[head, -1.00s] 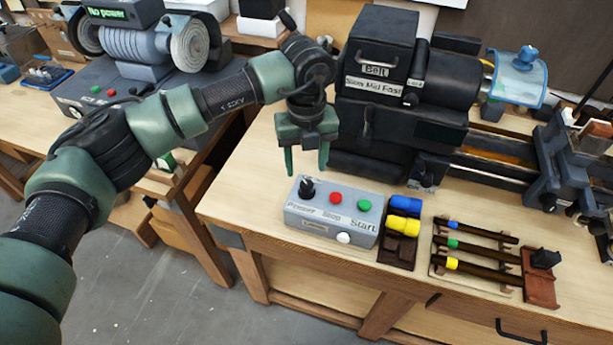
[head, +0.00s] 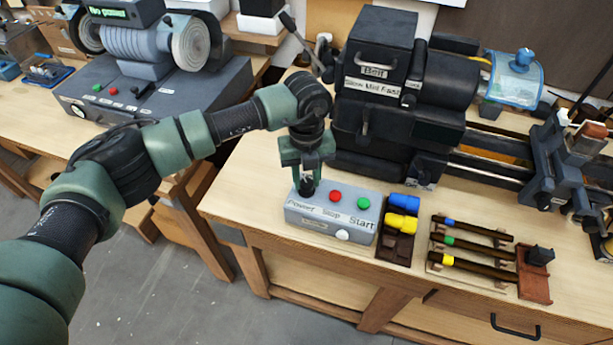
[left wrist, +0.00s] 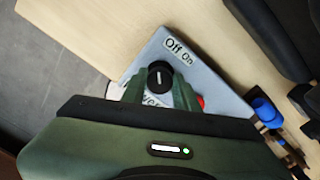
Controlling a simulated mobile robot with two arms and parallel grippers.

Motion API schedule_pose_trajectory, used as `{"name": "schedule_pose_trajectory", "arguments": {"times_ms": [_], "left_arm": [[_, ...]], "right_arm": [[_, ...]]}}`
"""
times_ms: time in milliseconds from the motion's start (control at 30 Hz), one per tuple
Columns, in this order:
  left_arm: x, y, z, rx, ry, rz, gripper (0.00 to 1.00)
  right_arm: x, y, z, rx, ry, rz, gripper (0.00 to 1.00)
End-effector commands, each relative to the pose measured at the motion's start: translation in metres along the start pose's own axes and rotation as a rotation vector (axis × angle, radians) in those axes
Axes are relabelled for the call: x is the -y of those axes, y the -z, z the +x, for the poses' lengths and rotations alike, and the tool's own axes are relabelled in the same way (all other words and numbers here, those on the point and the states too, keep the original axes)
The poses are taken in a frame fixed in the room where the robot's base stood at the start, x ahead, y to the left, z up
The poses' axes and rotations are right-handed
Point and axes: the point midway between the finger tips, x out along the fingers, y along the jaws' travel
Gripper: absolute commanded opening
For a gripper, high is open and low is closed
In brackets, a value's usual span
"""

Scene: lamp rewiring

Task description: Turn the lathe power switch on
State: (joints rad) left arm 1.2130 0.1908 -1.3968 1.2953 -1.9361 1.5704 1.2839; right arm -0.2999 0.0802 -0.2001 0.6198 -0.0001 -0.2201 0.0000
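The grey lathe control box (head: 318,228) sits on the bench near its front left. On its left end is the black power switch knob (head: 306,188), which also shows in the left wrist view (left wrist: 160,76) with its white mark and an "Off On" label (left wrist: 179,51) beside it. My left gripper (head: 306,180) points down over the knob. Its two fingers are drawn in on either side of the knob and look closed on it; they partly hide it in the head view. My right gripper is in neither view.
The box also carries a red button (head: 335,196), a green button (head: 363,203) and a white knob (head: 343,235). The black lathe (head: 385,100) stands behind. A holder with blue and yellow parts (head: 403,225) stands close to the box's right.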

Motion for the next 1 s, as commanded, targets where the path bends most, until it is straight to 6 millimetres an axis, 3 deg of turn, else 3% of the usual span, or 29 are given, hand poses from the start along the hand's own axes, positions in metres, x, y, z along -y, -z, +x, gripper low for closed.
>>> {"name": "schedule_pose_trajectory", "arguments": {"times_ms": [367, 1000], "left_arm": [[0.0, -0.001, 0.003, 0.002, -0.001, 0.096, 0.0], [0.002, 0.0, 0.004, 0.005, 0.001, 0.661, 0.0]], "right_arm": [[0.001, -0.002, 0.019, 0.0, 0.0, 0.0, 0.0], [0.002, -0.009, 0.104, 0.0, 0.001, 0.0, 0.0]]}}
